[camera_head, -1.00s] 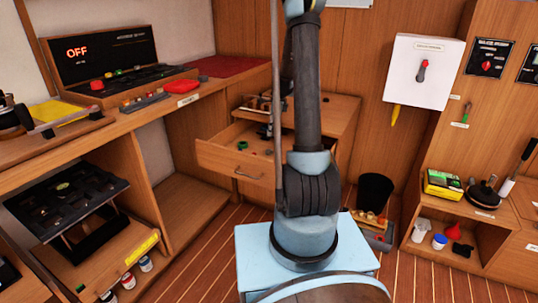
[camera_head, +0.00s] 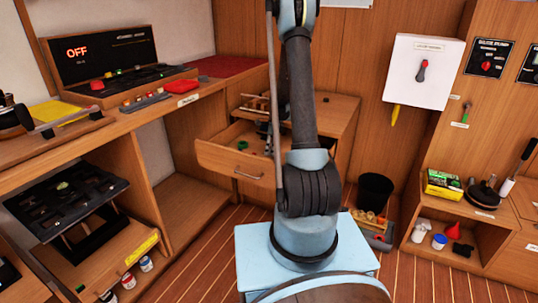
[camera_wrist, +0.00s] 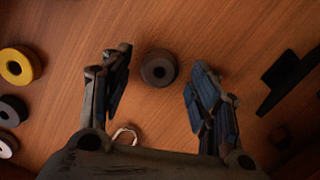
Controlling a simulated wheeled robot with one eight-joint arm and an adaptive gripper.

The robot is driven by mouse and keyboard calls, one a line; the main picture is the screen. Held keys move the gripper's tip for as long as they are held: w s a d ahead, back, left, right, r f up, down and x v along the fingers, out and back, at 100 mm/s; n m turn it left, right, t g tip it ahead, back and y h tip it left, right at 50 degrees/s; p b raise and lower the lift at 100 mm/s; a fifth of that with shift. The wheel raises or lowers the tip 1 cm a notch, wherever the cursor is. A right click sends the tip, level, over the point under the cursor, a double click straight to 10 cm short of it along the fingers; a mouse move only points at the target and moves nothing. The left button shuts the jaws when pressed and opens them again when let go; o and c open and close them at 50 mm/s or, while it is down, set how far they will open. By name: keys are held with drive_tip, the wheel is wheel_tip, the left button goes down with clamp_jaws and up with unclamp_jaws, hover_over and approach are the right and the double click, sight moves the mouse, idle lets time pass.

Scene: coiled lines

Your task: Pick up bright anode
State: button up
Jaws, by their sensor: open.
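My gripper (camera_wrist: 160,62) is open and empty in the wrist view, its two fingers spread above a wooden surface. A dark ring (camera_wrist: 159,68) lies between the fingertips, beneath them. A pale, bright ring (camera_wrist: 125,134) lies near the palm and is partly covered by it. Another whitish ring (camera_wrist: 6,145) is cut off at the left edge. I cannot tell for certain which of these is the bright anode. In the head view my arm hides most of the gripper, near the open drawer (camera_head: 222,165).
In the wrist view a yellow ring (camera_wrist: 20,66) and a black ring (camera_wrist: 11,110) lie at left, and a dark T-shaped thing (camera_wrist: 287,78) at right. In the head view, a black bin (camera_head: 375,192) stands right of my arm.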

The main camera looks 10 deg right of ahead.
drive_tip(key=shift+f, duration=0.35)
drive_tip(key=c, duration=1.2)
drive_tip(key=shift+r, duration=0.1)
